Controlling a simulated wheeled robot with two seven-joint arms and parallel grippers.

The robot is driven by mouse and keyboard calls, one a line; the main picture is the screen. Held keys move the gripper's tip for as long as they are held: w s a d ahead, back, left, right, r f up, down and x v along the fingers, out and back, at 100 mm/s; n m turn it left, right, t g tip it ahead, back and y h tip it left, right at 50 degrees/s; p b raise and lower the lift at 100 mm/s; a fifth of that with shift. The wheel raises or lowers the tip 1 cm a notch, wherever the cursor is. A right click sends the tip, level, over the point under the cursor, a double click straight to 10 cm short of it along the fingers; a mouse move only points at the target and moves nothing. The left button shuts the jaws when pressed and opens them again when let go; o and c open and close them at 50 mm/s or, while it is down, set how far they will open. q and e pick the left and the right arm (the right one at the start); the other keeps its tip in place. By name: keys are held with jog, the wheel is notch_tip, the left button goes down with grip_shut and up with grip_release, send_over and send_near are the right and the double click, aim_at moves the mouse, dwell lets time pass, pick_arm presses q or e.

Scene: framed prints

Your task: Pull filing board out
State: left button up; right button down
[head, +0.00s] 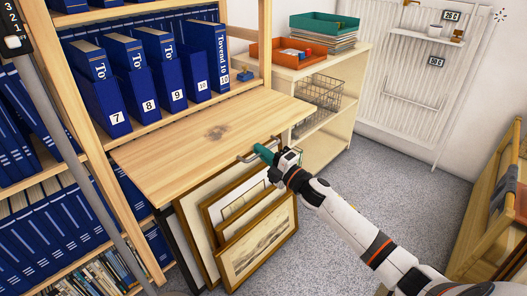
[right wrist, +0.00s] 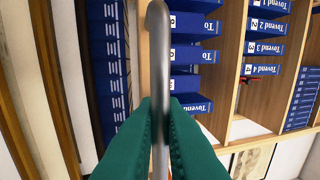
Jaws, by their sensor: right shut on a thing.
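The filing board (head: 170,155) is a pale wooden panel with a dark knot, sticking out level from the shelf unit below a row of blue binders. A metal bar handle (head: 245,159) is on its front edge. My right gripper (head: 264,153) is shut on this handle, its green fingers at the board's front edge. In the right wrist view the green fingertips (right wrist: 160,130) close around the grey handle bar (right wrist: 158,50). My left gripper is not in view.
Framed prints (head: 258,240) lean under the board. Blue binders (head: 155,70) fill the shelves. A low cabinet (head: 335,70) with trays and a wire basket stands behind. Grey carpet (head: 345,185) is open to the right, with a wooden rack (head: 490,200) at the right edge.

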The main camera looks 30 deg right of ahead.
jog(key=shift+s, duration=0.1)
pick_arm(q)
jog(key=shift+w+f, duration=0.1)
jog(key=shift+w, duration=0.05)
pick_arm(e)
jog(key=c, duration=1.6)
grip_release()
jog(key=shift+c, duration=0.2)
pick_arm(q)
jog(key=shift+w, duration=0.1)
